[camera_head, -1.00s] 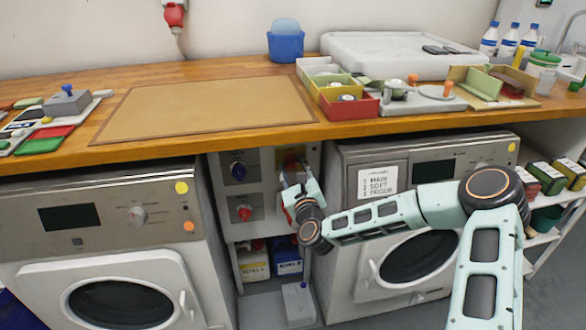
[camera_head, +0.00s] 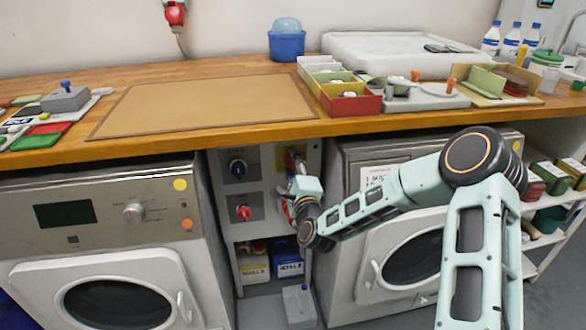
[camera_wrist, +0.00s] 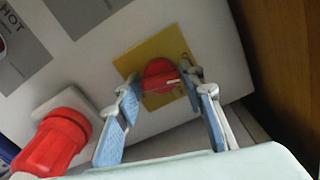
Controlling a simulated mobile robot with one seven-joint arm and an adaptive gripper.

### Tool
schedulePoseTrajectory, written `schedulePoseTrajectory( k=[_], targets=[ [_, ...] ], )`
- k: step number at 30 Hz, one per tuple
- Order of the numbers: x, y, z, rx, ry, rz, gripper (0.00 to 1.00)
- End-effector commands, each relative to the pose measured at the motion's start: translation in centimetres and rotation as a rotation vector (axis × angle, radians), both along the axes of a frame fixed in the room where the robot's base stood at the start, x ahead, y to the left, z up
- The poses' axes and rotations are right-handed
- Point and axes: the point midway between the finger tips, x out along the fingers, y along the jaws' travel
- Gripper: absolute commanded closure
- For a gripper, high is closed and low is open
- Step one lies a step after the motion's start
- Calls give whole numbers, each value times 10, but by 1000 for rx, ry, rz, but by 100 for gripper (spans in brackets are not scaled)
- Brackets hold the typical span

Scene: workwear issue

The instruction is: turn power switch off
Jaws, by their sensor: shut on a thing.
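The power switch is a red rotary knob (camera_wrist: 161,76) on a yellow plate (camera_wrist: 135,58), on the pale panel between the two washing machines. A white mark on the knob points roughly right in the wrist view. My gripper (camera_wrist: 165,90) is shut on the knob, one finger at each side. In the head view my gripper (camera_head: 297,172) reaches the panel's upper right. Part of the yellow plate (camera_head: 281,160) shows there, while my gripper largely hides the knob.
A red plug-like fitting (camera_wrist: 55,142) sits close beside my left finger in the wrist view. A blue valve knob (camera_head: 238,168) and a red one (camera_head: 243,213) are left on the panel. The wooden counter (camera_head: 200,148) overhangs above; the right washer (camera_head: 400,260) stands behind my arm.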

Motion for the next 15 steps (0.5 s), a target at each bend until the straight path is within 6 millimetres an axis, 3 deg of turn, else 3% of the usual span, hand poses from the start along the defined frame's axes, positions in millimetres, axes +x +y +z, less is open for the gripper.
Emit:
schedulePoseTrajectory(
  k=[15],
  targets=[
    [0,0,-2,-239,-68,0,88]
  ],
)
